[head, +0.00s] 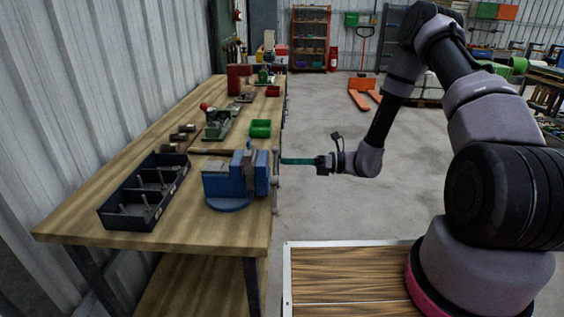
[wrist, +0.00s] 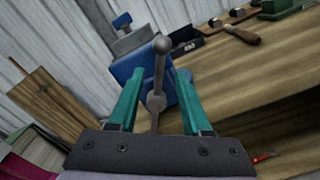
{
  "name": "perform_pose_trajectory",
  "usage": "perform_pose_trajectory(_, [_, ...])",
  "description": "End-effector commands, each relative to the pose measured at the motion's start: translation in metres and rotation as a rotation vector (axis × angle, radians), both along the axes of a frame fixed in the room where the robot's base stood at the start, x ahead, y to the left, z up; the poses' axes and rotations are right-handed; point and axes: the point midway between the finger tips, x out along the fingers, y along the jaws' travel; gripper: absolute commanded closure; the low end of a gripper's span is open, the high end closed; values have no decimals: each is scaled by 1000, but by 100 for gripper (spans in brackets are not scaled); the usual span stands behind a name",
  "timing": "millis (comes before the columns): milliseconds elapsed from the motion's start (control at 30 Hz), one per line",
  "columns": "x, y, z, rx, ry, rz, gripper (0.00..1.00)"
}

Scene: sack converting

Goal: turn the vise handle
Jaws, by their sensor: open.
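A blue vise (head: 230,180) is mounted on the workbench near its front right corner. Its grey bar handle (head: 276,180) stands nearly upright at the vise's right side, at the bench edge. My gripper (head: 284,161) reaches in from the right, with its teal fingers level and pointing at the handle. In the wrist view the fingers of my gripper (wrist: 157,100) are apart. The handle (wrist: 159,75), with a ball at its top end, shows between them, and the blue vise (wrist: 140,65) is behind. I cannot tell whether a finger touches the handle.
The wooden workbench (head: 240,236) carries a black divided tray (head: 146,195), wooden-handled tools (head: 210,151), a green bin (head: 260,128) and a green machine (head: 220,123). A corrugated wall runs along its left. An orange pallet truck (head: 364,94) stands far back on open floor.

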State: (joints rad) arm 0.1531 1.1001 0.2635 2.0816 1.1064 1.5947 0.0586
Motion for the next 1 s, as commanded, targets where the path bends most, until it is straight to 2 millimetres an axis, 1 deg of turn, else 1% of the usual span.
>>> perform_pose_trajectory(33, [0,8,0,0,0,2,51])
perform_pose_trajectory(200, [1,23,0,1,0,1,51])
perform_pose_trajectory(533, [1,25,0,0,0,0,51])
perform_pose_trajectory(567, [1,25,0,0,0,0,63])
perform_pose_trajectory(600, [1,25,0,0,0,0,78])
perform_pose_trajectory(667, [1,25,0,0,0,0,100])
perform_pose_trajectory(1000, [1,25,0,0,0,0,100])
